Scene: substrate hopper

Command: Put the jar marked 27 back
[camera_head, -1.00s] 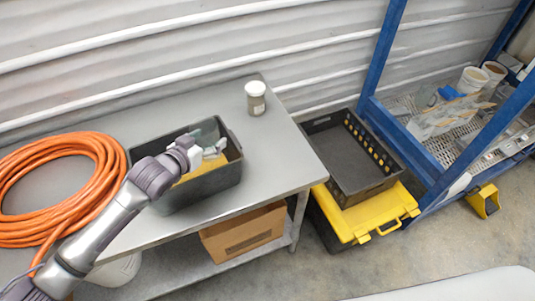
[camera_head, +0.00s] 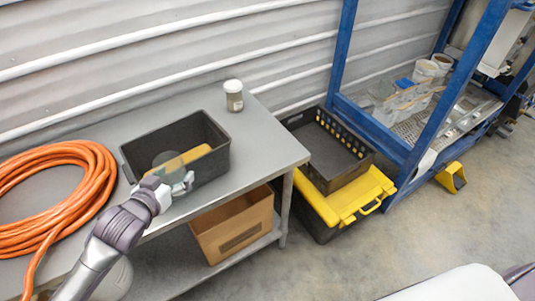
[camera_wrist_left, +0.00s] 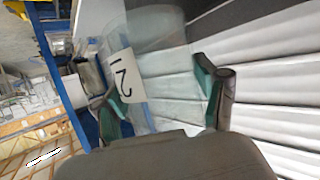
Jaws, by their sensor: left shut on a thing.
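My left gripper (camera_head: 182,184) is shut on a clear, see-through jar (camera_head: 168,162) at the front edge of the black bin, as the head view shows it. In the left wrist view, the jar (camera_wrist_left: 150,65) is between the fingers of the gripper (camera_wrist_left: 163,97). Its white label (camera_wrist_left: 124,76) appears turned; I read a 2 and a second digit that could be 1 or 7. Another jar (camera_head: 234,97), with a white lid and greyish contents, stands upright at the back right of the table. My right gripper is not in view.
The black bin (camera_head: 222,160) on the metal table (camera_head: 262,150) holds a yellow object (camera_head: 190,157). A coiled orange hose (camera_head: 100,190) covers the table's left. A cardboard box (camera_head: 235,228) is on the lower shelf. A black crate (camera_head: 335,160) sits on a yellow-lidded case (camera_head: 350,200). The table's right end is clear.

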